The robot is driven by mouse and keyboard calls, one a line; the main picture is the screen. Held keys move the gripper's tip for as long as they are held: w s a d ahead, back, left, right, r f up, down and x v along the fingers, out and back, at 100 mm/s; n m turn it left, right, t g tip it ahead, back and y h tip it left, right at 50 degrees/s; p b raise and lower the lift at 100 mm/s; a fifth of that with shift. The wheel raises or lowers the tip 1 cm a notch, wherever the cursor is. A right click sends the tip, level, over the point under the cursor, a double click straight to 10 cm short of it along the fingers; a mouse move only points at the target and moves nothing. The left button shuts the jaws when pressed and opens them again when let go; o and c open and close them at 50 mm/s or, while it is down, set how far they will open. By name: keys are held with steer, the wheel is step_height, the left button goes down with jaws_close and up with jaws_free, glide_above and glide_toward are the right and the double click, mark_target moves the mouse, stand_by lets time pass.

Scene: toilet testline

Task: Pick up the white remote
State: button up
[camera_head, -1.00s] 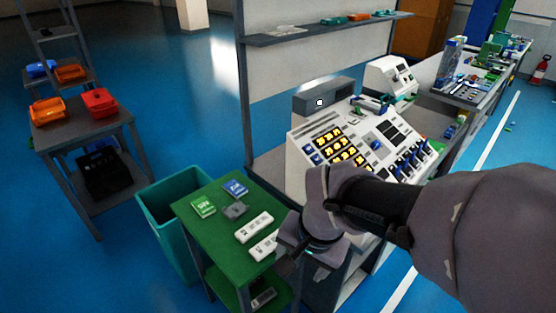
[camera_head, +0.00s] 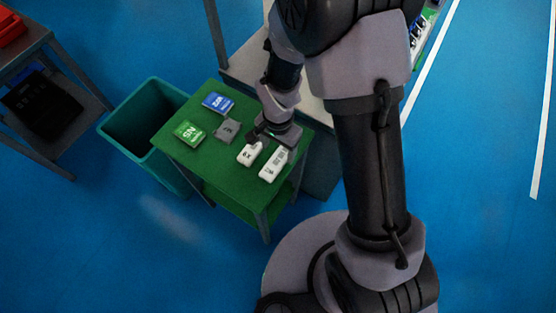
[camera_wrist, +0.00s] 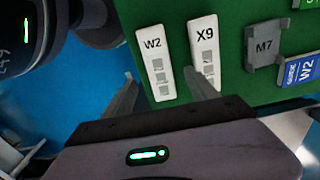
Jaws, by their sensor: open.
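Two white remotes lie side by side on the green table (camera_head: 238,192). The one marked X9 (camera_wrist: 207,38) is nearer the grey part; it also shows in the head view (camera_head: 249,154). The one marked W2 (camera_wrist: 153,48) lies at the table's edge side and also shows in the head view (camera_head: 273,164). My gripper (camera_wrist: 158,73) is open and empty. In the wrist view its fingertips appear on either side of W2, the right one between W2 and X9. My gripper (camera_head: 264,138) is at the far ends of the remotes in the head view; its height is unclear.
A grey part marked M7 (camera_head: 227,131), a blue box (camera_head: 218,103) and a green box (camera_head: 188,133) share the tabletop. A teal bin (camera_head: 143,113) stands left of the table. A grey shelf rack (camera_head: 56,117) is at the far left.

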mark_target(278, 159)
step_height(278, 159, down, 5)
steer(key=shift+s+a+f+b, duration=0.1)
steer(key=shift+s+b, duration=0.05)
steer(key=shift+b, duration=0.9)
steer(key=shift+r, duration=0.2)
steer(key=shift+c, duration=0.9)
jaws_close()
